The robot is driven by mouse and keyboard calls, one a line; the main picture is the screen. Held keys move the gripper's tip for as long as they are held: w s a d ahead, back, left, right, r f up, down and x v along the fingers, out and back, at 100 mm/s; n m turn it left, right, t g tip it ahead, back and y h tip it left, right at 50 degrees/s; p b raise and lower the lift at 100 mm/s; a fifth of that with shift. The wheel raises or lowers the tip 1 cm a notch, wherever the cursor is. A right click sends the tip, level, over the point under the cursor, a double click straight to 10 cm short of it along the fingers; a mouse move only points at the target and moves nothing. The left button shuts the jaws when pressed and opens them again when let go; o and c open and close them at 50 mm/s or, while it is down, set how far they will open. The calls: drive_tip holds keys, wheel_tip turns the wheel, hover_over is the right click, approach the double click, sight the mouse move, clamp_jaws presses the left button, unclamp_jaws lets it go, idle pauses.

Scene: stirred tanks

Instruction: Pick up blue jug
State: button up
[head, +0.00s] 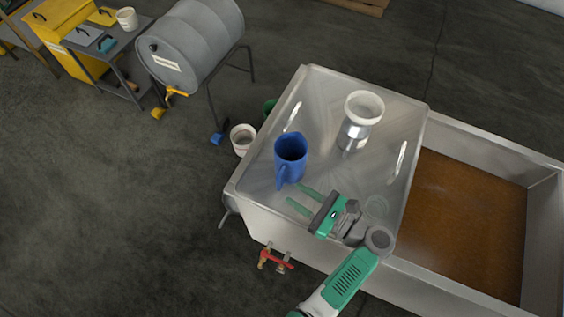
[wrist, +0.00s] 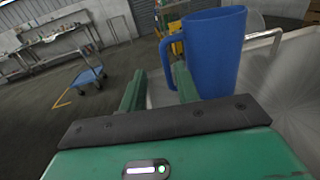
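The blue jug (head: 291,157) stands upright on the metal tank lid (head: 340,97), left of its middle. Its handle points toward the lower left, toward my gripper. My gripper (head: 296,197) is just below the jug in the head view, with its two green fingers apart. In the wrist view the jug (wrist: 214,52) rises beyond the right finger, and its handle (wrist: 168,60) lies near the space between the fingertips (wrist: 160,85). Nothing is held between the fingers. I cannot tell whether a fingertip touches the handle.
A white-rimmed metal neck (head: 361,115) stands on the lid to the jug's right. Two lid handles (head: 292,117) (head: 398,162) stick up. An open tank with brown contents (head: 470,215) lies at right. A grey drum (head: 195,45) and white bucket (head: 243,139) stand left.

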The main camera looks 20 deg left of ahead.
sight(278, 180)
drive_tip(key=shift+x, duration=1.1)
drive_tip(key=b+x, duration=0.1)
drive_tip(key=x, duration=0.2)
drive_tip(key=b+x, duration=0.1)
drive_tip(key=x, duration=0.1)
drive_tip(key=shift+w+f+b, duration=0.1)
drive_tip(key=shift+w+b, duration=0.2)
clamp_jaws()
